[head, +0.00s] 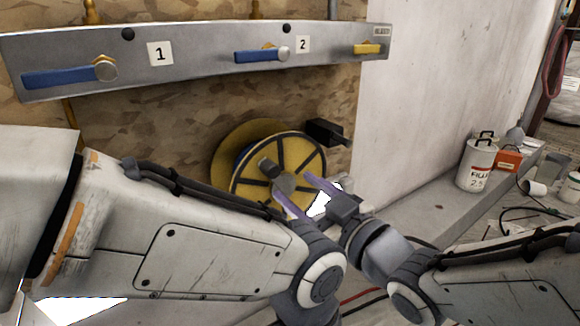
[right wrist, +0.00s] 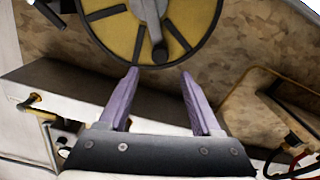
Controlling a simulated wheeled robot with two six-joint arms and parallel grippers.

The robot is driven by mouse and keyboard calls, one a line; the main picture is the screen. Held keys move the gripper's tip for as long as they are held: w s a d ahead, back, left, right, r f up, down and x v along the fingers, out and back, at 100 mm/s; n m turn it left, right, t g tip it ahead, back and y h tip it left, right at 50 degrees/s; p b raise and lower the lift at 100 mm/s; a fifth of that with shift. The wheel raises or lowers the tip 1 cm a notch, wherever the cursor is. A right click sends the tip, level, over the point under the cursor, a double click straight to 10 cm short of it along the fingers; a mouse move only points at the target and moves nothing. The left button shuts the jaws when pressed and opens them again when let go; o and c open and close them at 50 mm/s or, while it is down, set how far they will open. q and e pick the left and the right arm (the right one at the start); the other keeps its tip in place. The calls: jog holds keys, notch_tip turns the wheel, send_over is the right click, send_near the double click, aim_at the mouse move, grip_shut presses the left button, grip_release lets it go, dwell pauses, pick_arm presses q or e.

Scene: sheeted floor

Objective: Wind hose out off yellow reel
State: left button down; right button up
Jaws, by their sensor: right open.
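The yellow reel (head: 306,160) with black spokes is mounted on the wooden wall below the valve panel. A thin blue band, perhaps the wound hose, shows between its flanges at the left. A dark crank knob (head: 268,166) stands out from its face, near the grey hub. My right gripper (head: 293,184) is open and empty in front of the reel's lower part. In the right wrist view, its purple fingers (right wrist: 159,72) point at the reel's lower rim (right wrist: 120,35), with the knob (right wrist: 160,52) just beyond the gap. My left arm crosses the front; its gripper is hidden.
A grey panel (head: 205,62) with blue and yellow valve levers runs above the reel. A black bracket (head: 325,131) sits at the reel's upper right.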

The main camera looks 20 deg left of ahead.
aim_at(275, 172)
jog(key=x, duration=0.8)
jog(key=shift+f+b, duration=0.1)
jog(key=shift+b, duration=0.2)
pick_arm(q)
jog(key=shift+r, duration=0.15)
pick_arm(e)
jog(key=shift+w+a, duration=0.45)
jog(key=shift+a, duration=0.05)
grip_shut()
dwell(0.4)
